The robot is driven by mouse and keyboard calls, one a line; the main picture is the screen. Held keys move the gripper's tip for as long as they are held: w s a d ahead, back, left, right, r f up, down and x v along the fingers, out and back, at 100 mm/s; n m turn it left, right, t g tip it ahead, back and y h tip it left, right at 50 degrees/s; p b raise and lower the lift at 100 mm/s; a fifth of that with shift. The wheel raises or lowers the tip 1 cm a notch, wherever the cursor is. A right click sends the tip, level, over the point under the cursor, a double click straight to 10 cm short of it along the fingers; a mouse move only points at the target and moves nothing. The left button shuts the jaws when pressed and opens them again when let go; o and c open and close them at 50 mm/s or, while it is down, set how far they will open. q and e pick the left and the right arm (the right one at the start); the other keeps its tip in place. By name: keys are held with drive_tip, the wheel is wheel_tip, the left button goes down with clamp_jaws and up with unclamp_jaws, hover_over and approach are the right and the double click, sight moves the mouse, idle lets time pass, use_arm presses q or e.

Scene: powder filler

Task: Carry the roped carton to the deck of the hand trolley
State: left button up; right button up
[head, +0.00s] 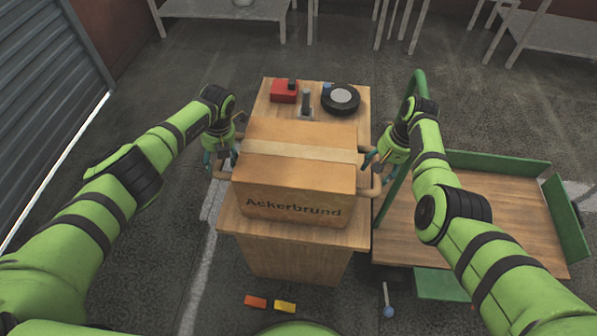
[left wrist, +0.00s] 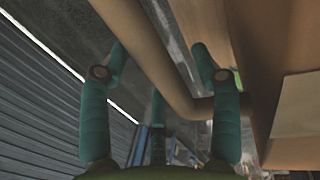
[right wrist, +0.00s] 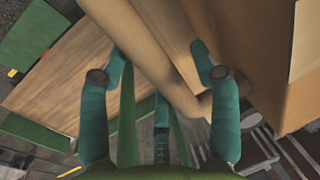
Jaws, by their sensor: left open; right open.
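The roped carton (head: 293,185), brown with a pale tape strip and the word Ackerbrund, sits on a wooden stand. A thick rope handle shows at each side. My left gripper (head: 222,158) is open at the left handle; in the left wrist view the handle (left wrist: 165,75) passes between its open fingers (left wrist: 160,65). My right gripper (head: 378,160) is open at the right handle; in the right wrist view that handle (right wrist: 145,60) runs between its open fingers (right wrist: 158,65). The hand trolley's wooden deck (head: 480,225) with green edges is to the right, empty.
On the stand (head: 358,240) behind the carton are a red box (head: 283,92), a grey post and a black round roll (head: 341,99). The trolley's green upright handle (head: 393,195) rises close to my right gripper. A shutter door is at left; grey tables stand at the back.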

use_arm(q)
clamp_jaws()
use_arm(e)
clamp_jaws()
